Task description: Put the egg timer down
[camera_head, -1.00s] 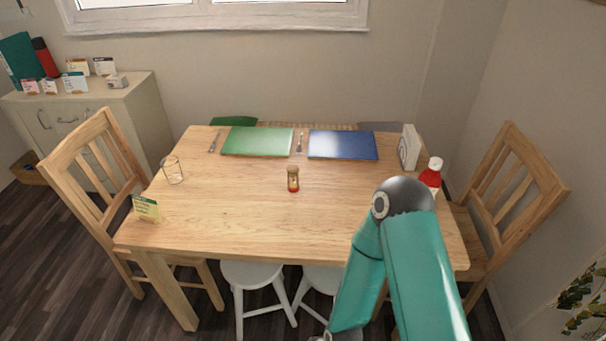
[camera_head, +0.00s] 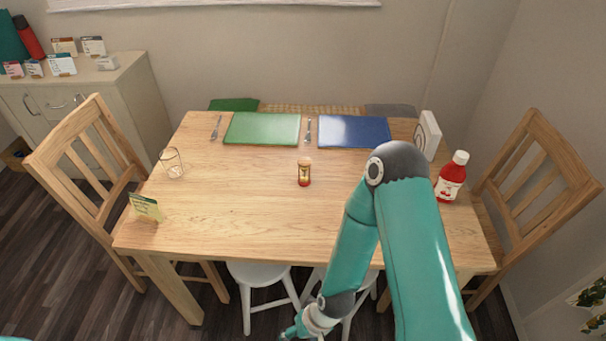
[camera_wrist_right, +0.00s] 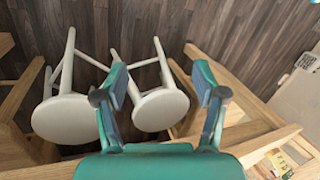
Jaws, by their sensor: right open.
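The egg timer (camera_head: 304,172), small with a wooden-coloured top and a red lower part, stands upright on the wooden table (camera_head: 230,215), near its middle. My right arm reaches down in front of the table's front edge, well apart from the timer. My right gripper (camera_wrist_right: 160,72) is open and empty in the right wrist view, with stools and floor beyond its fingers. The timer does not show in that view. My left gripper is not in view.
A green mat (camera_head: 262,129), a blue mat (camera_head: 352,131) and cutlery lie at the back. A glass (camera_head: 172,163) and a small card (camera_head: 146,207) stand left. A red bottle (camera_head: 451,178) stands right. White stools (camera_wrist_right: 160,110) are below. Table around the timer is clear.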

